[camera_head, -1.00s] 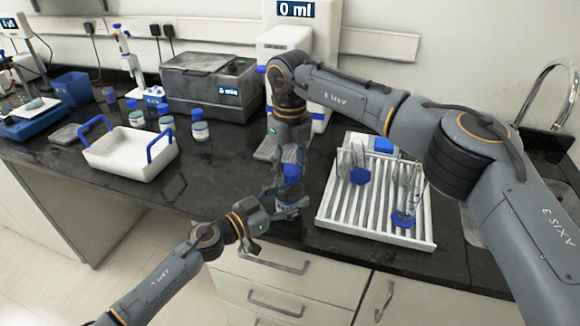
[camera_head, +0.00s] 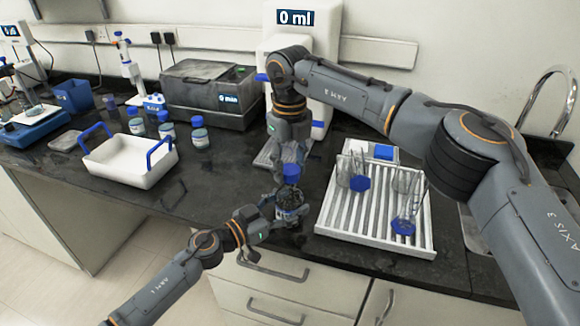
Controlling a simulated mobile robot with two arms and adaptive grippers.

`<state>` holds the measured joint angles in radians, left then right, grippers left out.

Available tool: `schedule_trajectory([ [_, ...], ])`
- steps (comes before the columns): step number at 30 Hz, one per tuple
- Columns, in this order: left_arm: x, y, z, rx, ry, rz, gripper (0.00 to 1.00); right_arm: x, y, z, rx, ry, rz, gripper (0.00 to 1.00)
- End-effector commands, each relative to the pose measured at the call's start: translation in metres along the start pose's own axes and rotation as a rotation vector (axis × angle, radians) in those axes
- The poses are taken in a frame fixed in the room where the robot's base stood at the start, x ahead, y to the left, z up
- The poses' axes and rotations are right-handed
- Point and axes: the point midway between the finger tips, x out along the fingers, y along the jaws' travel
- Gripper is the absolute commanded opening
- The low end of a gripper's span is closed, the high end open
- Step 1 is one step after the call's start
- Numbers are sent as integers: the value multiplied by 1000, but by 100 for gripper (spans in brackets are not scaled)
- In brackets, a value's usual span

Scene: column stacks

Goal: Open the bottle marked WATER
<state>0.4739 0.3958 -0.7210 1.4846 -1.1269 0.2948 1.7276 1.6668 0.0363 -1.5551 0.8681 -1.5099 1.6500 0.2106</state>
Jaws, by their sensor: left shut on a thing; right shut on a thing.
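A bottle (camera_head: 290,198) with a blue cap (camera_head: 291,174) stands between my two grippers near the counter's front edge; its label cannot be read. My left gripper (camera_head: 287,210) is shut on the bottle's body from the left. My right gripper (camera_head: 290,160) points down from above and is shut on the blue cap. The fingers hide part of both, and I cannot tell whether the cap is apart from the neck. Several more blue-capped bottles, including one at the front (camera_head: 199,133), stand at the left by the white tray; their labels are too small to read.
The white tray (camera_head: 118,172) with blue handles is at the left. A drying rack (camera_head: 335,225) with glassware stands close to the right of my grippers. A dispenser (camera_head: 327,60) reading 0 ml and a grey machine (camera_head: 205,88) are behind.

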Motion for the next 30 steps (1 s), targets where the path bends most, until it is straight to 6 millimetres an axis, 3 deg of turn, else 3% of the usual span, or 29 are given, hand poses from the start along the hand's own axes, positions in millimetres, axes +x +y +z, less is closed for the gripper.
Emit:
schedule_trajectory([
  [9, 0, 0, 1, 0, -1, 0, 0, -36, 0, 0, 1, -2, 0, 5],
  [16, 0, 0, 0, 0, -1, 0, 0, -39, 0, 0, 0, 0, 0, 5],
  [17, 0, 0, 0, 0, -1, 0, 67, -39, 0, 0, 0, 0, 0, 5],
  [18, 0, 0, 0, 0, -1, 0, 75, -39, 0, 0, 0, 0, 0, 5],
  [21, 0, 0, 0, 0, -1, 0, 90, -38, 0, 0, 0, 0, 0, 5],
  [30, 0, 0, 0, 0, 0, 0, 90, -38, 0, 0, 0, 0, 0, 5],
])
